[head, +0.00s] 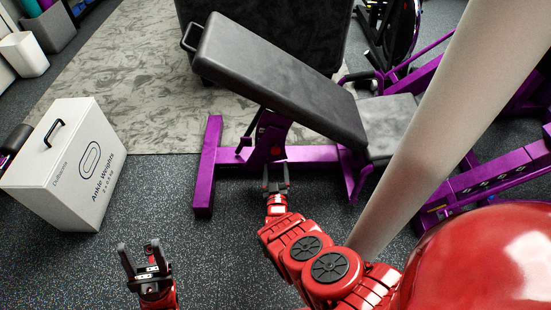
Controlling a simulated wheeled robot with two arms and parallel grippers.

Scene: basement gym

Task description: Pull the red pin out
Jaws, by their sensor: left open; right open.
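A weight bench with a black pad (285,75) and a purple frame (207,165) stands ahead of me. A small red spot, which looks like the red pin (276,151), shows on the upright part of the frame below the pad. My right gripper (277,172) is open just in front of it, fingers pointing at the frame. I cannot tell whether the fingers touch the pin or frame. Nothing shows between them. My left gripper (138,250) is open and empty, low at the left, well away from the bench.
A white Ankle Weights box (65,165) with a black handle stands on the floor at the left. A pale slanted post (455,115) and purple gym equipment (490,185) are at the right. A grey patterned rug (130,60) lies behind. Dark speckled floor is clear between box and bench.

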